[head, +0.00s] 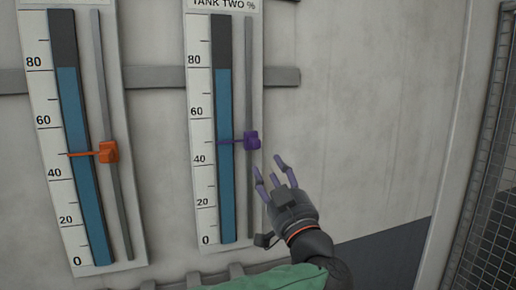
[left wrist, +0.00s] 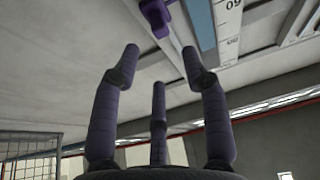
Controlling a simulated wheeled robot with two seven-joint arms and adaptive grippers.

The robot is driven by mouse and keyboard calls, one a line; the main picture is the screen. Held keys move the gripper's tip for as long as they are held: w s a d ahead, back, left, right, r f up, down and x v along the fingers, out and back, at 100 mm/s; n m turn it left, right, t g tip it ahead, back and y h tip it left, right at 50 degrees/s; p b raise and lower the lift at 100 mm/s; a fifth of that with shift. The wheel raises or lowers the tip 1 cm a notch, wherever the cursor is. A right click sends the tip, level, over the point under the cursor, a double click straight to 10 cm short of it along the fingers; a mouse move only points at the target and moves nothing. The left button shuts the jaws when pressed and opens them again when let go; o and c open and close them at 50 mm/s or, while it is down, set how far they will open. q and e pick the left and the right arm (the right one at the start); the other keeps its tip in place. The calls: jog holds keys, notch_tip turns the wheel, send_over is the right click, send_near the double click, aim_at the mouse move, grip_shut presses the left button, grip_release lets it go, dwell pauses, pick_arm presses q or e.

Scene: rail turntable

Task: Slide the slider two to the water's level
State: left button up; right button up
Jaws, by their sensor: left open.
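The purple slider two (head: 252,141) sits on the grey rail of the TANK TWO % gauge. Its pointer reaches left to a little under 50. The blue water column (head: 226,180) of tank two tops out a little below 80, well above the pointer. My left gripper (head: 272,172) is open and empty, just below and right of the slider, with its fingers pointing up and not visibly touching it. In the left wrist view the purple slider (left wrist: 157,15) shows at the top edge, beyond the spread fingers (left wrist: 160,65). My right gripper is not in view.
A second gauge with an orange slider (head: 108,152) stands to the left, its pointer also a little under 50. A grey horizontal bar (head: 155,77) runs behind the gauges. The wall to the right is bare up to a mesh panel (head: 490,180).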

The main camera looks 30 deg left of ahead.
aim_at(257, 147)
pick_arm(q)
jog(key=p+x, duration=0.1)
jog(key=x, duration=0.8)
jog(key=shift+d, duration=0.1)
grip_shut()
